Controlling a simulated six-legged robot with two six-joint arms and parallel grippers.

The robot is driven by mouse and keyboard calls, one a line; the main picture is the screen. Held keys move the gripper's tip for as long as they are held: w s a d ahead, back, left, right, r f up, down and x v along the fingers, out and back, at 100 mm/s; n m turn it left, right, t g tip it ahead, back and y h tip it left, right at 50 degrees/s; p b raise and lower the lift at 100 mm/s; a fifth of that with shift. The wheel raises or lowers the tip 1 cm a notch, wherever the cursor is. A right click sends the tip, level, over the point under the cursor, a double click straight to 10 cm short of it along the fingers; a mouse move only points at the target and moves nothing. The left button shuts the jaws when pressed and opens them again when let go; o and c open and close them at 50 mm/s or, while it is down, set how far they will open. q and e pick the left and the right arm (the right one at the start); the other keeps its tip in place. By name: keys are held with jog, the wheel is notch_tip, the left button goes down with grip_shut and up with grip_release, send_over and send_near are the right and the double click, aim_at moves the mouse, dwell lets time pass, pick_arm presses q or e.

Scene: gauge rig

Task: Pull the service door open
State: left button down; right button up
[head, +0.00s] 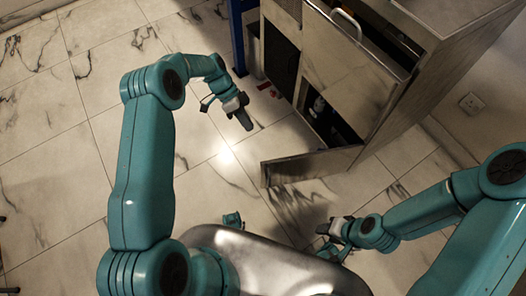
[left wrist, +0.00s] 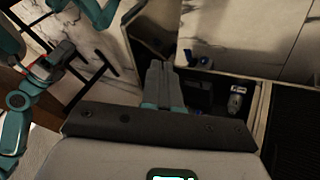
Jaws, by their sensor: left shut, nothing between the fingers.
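The service door (head: 305,165) is the low panel of the wooden cabinet. In the head view it stands swung out from the cabinet, with the dark compartment (head: 335,125) showing behind it. The left wrist view also shows what looks like this door (left wrist: 148,32) beside the open compartment. My left gripper (head: 244,120) is shut and empty, out over the floor to the left of the door and apart from it. Its closed fingers show in the left wrist view (left wrist: 161,72). My right gripper (head: 328,233) is low at the right, in front of the door; its jaws are too small to read.
The cabinet's upper front panel (head: 345,75) carries a pale bar handle (head: 346,22). A whitish bottle-like item (left wrist: 236,98) and small blue items are in the compartment. A blue post (head: 237,40) stands left of the cabinet. The marble-tiled floor (head: 50,120) is clear at left.

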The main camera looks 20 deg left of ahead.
pick_arm(q)
jog(key=s+d+f+b, duration=0.1)
jog(key=s+d+f, duration=0.4)
jog(key=d+f, duration=0.2)
jog(key=shift+s+d+f, duration=0.2)
jog(key=shift+s+d, duration=0.05)
jog(key=shift+s, duration=0.05)
pick_arm(e)
jog(key=shift+s+f, duration=0.25)
jog(key=shift+f, duration=0.45)
pick_arm(q)
jog(key=shift+s, duration=0.1)
pick_arm(e)
jog(key=shift+s+d+f, duration=0.1)
